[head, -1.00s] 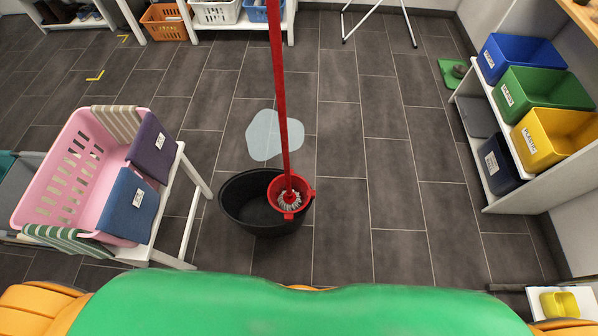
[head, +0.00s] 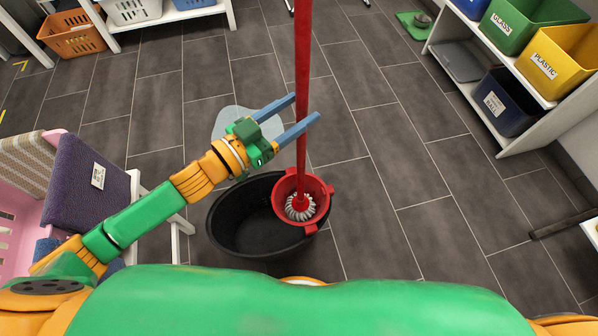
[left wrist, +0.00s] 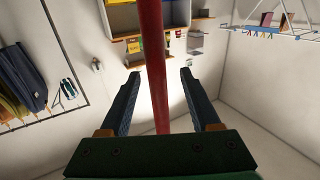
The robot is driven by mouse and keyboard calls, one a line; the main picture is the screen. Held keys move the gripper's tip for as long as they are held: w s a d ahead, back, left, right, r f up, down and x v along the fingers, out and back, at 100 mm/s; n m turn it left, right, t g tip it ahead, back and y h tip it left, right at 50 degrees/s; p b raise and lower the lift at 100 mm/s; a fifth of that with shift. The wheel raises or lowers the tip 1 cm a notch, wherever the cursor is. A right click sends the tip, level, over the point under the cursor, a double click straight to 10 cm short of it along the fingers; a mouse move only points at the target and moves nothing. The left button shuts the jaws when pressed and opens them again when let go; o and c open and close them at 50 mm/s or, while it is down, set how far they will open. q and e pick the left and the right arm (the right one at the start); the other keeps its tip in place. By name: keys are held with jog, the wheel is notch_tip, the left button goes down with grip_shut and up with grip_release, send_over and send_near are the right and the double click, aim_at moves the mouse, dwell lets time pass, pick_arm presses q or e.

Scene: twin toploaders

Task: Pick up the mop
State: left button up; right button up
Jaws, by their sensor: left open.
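The mop's red handle (head: 303,60) stands upright, slightly tilted. Its grey-white stringy head (head: 300,207) sits in the red wringer (head: 322,188) at the right side of the black bucket (head: 228,222). My left gripper (head: 305,106) is open at the handle, well above the bucket. In the head view one finger ends beside the handle and the other crosses it. In the left wrist view the handle (left wrist: 152,60) runs between the two open fingers, with gaps showing on both sides. My right gripper is out of view.
A pale puddle (head: 232,120) lies on the tiles behind the bucket. A pink basket (head: 22,215) with cloths stands on a white stand at left. A shelf with green (head: 520,22) and yellow (head: 550,60) bins stands at right. The floor between bucket and shelf is clear.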

pick_arm(q)
jog(key=x, duration=0.4)
jog(key=shift+w+d+r, duration=0.1)
jog(key=shift+d+r, duration=0.25)
jog(key=shift+d, duration=0.05)
jog(key=shift+a, duration=0.1)
grip_shut()
dwell(0.4)
dwell(0.5)
